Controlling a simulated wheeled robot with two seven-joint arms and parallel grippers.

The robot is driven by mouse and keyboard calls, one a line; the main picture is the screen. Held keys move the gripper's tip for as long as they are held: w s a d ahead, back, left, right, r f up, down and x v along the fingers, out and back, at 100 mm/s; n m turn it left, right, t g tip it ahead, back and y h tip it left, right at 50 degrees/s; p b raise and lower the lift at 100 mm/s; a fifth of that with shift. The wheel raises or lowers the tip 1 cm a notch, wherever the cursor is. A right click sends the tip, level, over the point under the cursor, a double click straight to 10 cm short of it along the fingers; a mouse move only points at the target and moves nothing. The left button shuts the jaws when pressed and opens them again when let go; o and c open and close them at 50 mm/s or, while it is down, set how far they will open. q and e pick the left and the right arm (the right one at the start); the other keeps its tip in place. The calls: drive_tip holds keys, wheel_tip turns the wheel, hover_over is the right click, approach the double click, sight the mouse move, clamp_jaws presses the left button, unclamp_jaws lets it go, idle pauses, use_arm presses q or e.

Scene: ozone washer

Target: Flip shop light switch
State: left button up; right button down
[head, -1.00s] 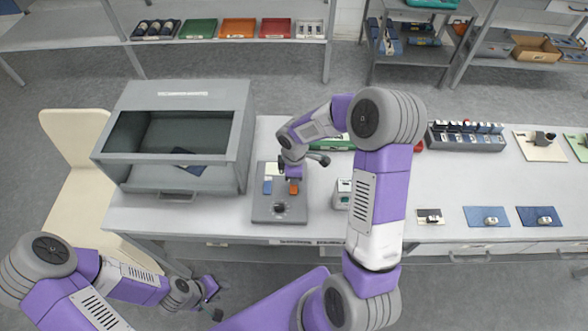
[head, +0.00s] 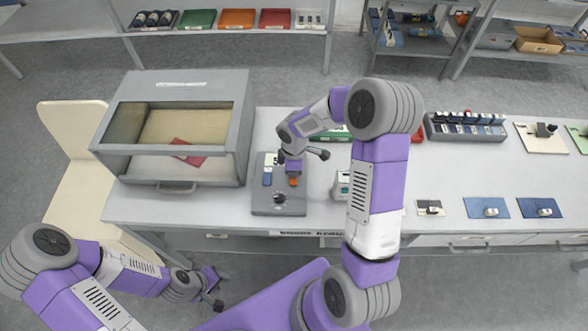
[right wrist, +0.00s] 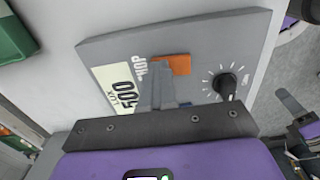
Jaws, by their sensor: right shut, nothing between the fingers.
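The booth interior is lit a warm yellow, with a red card (head: 190,153) inside. My right gripper (head: 293,170) is shut and empty over the panel; its fingers (right wrist: 160,92) appear close to the orange switch (right wrist: 172,64); contact cannot be told. My left gripper (head: 214,290) hangs low in front of the bench; its jaws are too small to judge.
A small white device (head: 342,187) stands right of the panel. A rack of small items (head: 466,134) and several sample boards (head: 487,208) lie farther right. A cream chair (head: 65,180) is at left. Shelves with coloured trays (head: 238,20) stand behind.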

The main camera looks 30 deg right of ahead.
drive_tip(key=shift+s+a+r, duration=0.15)
drive_tip(key=shift+s+a, duration=0.25)
drive_tip(key=shift+s, duration=0.3)
drive_tip(key=shift+w+r+p, duration=0.1)
drive_tip(key=shift+r+p, duration=0.3)
drive_tip(key=shift+r, duration=0.1)
drive_tip(key=r+p, duration=0.3)
drive_tip(key=shift+w+d+r, duration=0.15)
drive_tip(key=shift+w+r, duration=0.05)
drive_tip(key=shift+r, duration=0.1)
wheel_tip(320, 180, up, 9)
drive_tip(key=w+p, duration=0.1)
drive_tip(key=shift+d+r, duration=0.15)
drive_tip(key=shift+d, duration=0.2)
